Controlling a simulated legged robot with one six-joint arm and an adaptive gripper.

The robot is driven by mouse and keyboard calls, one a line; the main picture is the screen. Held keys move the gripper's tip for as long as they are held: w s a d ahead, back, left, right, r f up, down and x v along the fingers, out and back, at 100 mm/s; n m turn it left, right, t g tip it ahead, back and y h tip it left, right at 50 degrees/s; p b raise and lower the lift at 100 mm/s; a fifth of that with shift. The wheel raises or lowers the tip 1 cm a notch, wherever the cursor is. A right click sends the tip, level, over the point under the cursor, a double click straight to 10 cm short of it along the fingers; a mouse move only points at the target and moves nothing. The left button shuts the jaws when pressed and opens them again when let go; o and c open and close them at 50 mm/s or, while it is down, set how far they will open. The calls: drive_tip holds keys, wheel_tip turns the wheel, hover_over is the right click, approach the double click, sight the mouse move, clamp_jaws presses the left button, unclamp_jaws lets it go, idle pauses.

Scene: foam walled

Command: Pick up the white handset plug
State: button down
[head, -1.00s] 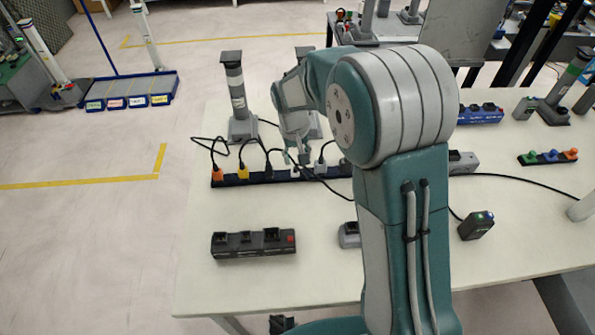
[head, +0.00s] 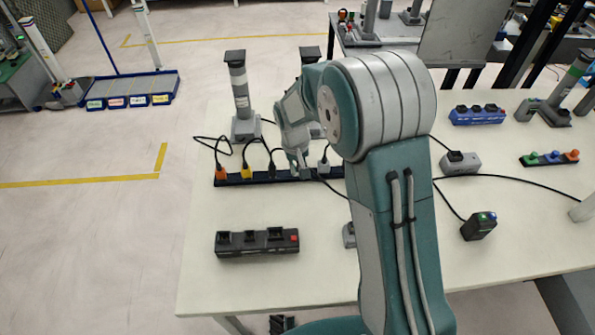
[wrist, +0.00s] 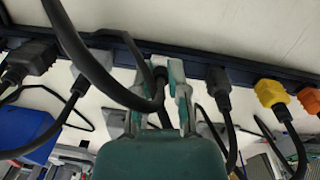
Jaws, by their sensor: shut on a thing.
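My gripper (head: 299,171) is at the middle of a long dark socket strip (head: 265,179) on the table. In the wrist view my gripper (wrist: 163,88) is shut, its fingers on either side of a plug at the strip, the white handset plug (wrist: 160,64). The fingers and a thick black cable hide most of this plug, and I cannot tell whether it is still seated. Another pale plug (head: 323,166) stands just right of my gripper in the head view. A black plug (wrist: 217,88) is on the other side.
Yellow (head: 247,172) and orange (head: 221,173) plugs sit at the strip's left end. Black cables loop around the fingers. Two striped posts, one at the left (head: 240,92), stand behind. A dark charger block (head: 257,243) lies in front.

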drive_tip(key=shift+s+d+f, duration=0.1)
drive_tip(key=shift+r, duration=0.6)
drive_tip(key=s+d+r, duration=0.2)
drive_tip(key=s+r, duration=0.4)
drive_tip(key=s+d+r, duration=0.3)
drive_tip(key=s+r, duration=0.3)
drive_tip(key=shift+s+d, duration=0.3)
drive_tip(key=shift+s, duration=0.05)
drive_tip(key=shift+s+d, duration=0.1)
